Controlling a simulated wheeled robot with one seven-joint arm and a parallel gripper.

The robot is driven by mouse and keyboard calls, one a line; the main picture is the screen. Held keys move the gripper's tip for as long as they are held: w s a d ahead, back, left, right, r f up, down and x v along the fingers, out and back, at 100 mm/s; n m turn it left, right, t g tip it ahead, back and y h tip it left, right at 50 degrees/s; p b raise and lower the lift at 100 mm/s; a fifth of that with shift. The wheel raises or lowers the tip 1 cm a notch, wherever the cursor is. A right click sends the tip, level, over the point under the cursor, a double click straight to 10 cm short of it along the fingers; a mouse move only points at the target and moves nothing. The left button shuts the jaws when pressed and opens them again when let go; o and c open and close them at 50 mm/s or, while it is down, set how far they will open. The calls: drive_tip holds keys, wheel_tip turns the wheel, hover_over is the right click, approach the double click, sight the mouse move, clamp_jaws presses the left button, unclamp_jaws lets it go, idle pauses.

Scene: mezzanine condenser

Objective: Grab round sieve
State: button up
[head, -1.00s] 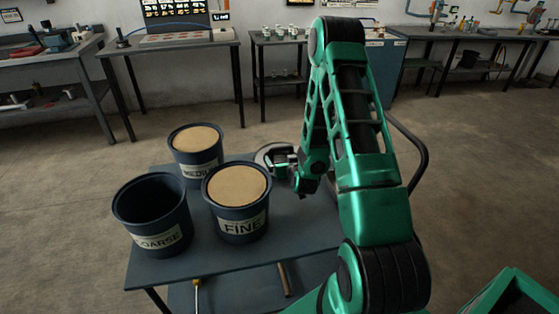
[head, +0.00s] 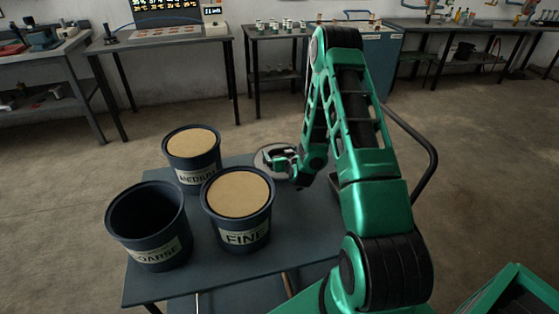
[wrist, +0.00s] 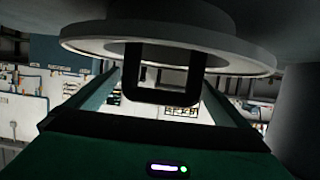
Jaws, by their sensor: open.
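The round sieve (head: 265,152) sits at the far edge of the dark table, partly hidden behind my gripper (head: 284,160) in the head view. In the wrist view its pale round rim (wrist: 165,42) fills the upper part. A black U-shaped handle (wrist: 163,97) shows against the rim. My gripper also shows in the wrist view (wrist: 162,88), with its two fingers apart, one on each side of the handle. I see no clear contact between fingers and handle.
Buckets labelled MEDIUM (head: 194,173), FINE (head: 243,237) and COARSE (head: 157,254) stand on the table (head: 200,285) left of my gripper. MEDIUM and FINE hold sand-coloured material; COARSE looks dark inside. Workbenches (head: 165,40) line the far wall.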

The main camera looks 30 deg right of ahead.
drive_tip(key=shift+w+a, duration=0.1)
drive_tip(key=shift+a, duration=0.05)
drive_tip(key=c, duration=1.1)
drive_tip(key=shift+r, duration=0.2)
